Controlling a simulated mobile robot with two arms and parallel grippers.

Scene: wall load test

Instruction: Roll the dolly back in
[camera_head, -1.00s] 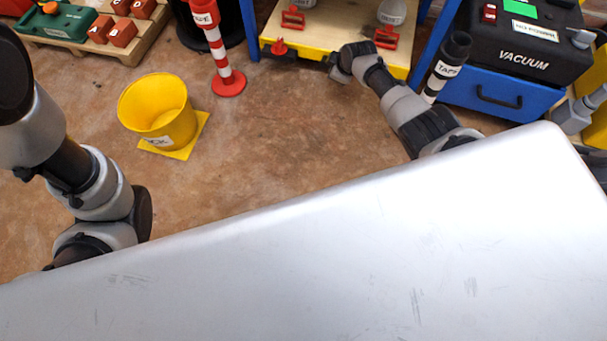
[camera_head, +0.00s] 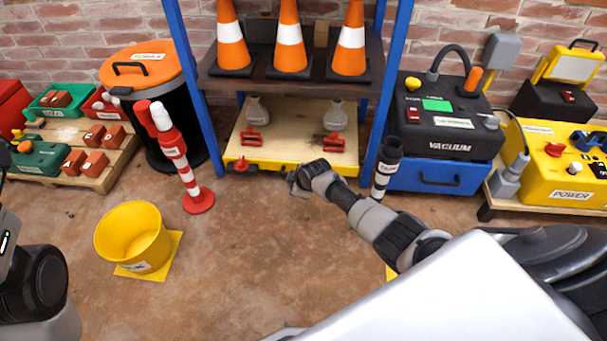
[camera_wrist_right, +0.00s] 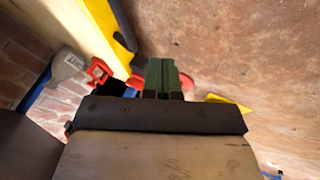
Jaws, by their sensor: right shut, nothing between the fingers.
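The dolly (camera_head: 287,130) is a low wooden deck with a yellow front edge, between the blue posts at the bottom of the shelf. Two grey weights (camera_head: 254,108) (camera_head: 337,115) with red clamps stand on it. A red pedal (camera_head: 241,164) sits at its front left. My right gripper (camera_head: 297,182) is at the front edge, near the middle; I cannot tell whether it touches. In the right wrist view the gripper (camera_wrist_right: 165,72) is shut and empty, with the yellow edge (camera_wrist_right: 108,30) beside it. My left gripper is out of view; only its arm shows at lower left.
A yellow bucket (camera_head: 132,236) stands on a yellow mat at left. A red-and-white post (camera_head: 176,160) stands by the left shelf post. A dark tube (camera_head: 385,168) and a blue vacuum unit (camera_head: 438,175) are at right. Cones (camera_head: 290,40) stand above. The middle floor is clear.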

